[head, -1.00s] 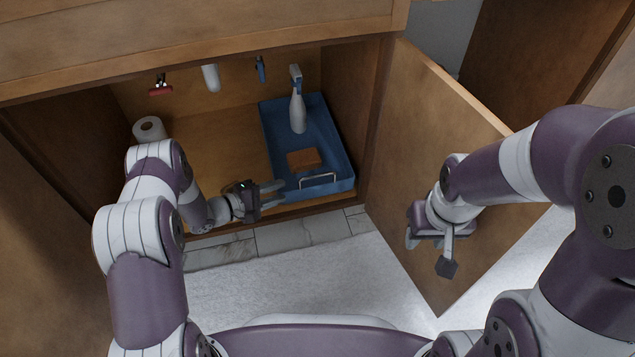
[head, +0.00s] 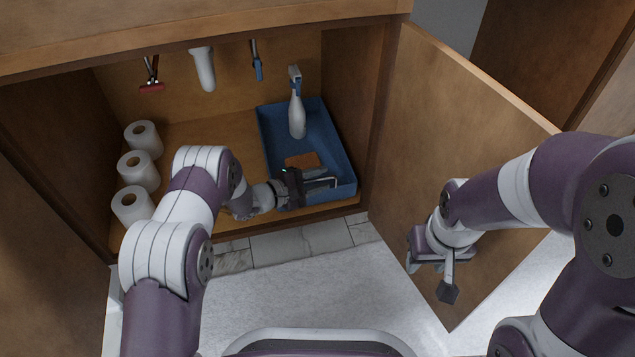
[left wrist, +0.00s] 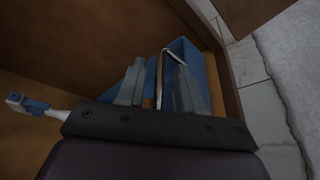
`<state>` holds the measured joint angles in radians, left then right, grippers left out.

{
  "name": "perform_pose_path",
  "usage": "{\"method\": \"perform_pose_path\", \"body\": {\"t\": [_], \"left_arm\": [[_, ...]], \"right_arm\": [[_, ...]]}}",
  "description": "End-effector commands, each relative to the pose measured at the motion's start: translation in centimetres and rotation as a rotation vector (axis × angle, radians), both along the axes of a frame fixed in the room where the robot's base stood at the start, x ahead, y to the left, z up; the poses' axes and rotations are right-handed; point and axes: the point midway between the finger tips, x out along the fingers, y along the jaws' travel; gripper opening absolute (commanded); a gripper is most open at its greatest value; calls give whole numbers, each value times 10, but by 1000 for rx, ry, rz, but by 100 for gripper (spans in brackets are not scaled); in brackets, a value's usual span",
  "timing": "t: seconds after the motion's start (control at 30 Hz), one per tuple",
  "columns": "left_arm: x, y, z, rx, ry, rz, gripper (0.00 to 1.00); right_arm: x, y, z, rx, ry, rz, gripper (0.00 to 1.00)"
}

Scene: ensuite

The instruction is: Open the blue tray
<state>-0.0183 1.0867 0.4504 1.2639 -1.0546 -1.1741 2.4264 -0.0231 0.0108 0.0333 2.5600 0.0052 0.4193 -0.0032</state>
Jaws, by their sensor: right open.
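The blue tray (head: 330,140) sits at the right side of the open cabinet's floor, with a metal bar handle (head: 336,181) on its front. A white spray bottle (head: 297,118) and a brown sponge-like block (head: 301,160) are in it. My left gripper (head: 322,179) is at the tray's front, by the handle. In the left wrist view its two fingers are spread apart, with the handle (left wrist: 160,78) between them and the tray (left wrist: 186,52) behind. Contact with the handle cannot be told. My right gripper (head: 430,278) is open and empty in front of the cabinet door.
The cabinet door (head: 440,140) stands open at the right, close to my right arm. Several white paper rolls (head: 137,172) line the left of the cabinet. Tools hang from above inside. The pale mat (head: 310,285) in front is clear.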

Motion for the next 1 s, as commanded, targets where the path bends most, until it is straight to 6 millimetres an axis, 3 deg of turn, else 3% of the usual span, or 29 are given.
{"method": "perform_pose_path", "body": {"t": [0.1, 0.2, 0.63, 1.0], "left_arm": [[0, 0, 0, 0, 0, 0, 33], [0, 0, 0, 0, 0, 0, 0], [-11, -2, 3, 0, 4, -1, 0], [-67, -19, 6, 1, 7, -3, 0]], "right_arm": [[0, 0, 1, 0, 0, 0, 43], [0, 0, 1, 0, 0, 0, 43], [0, 0, 11, 0, 0, 0, 43], [0, 0, 57, 0, 0, 0, 43]]}}
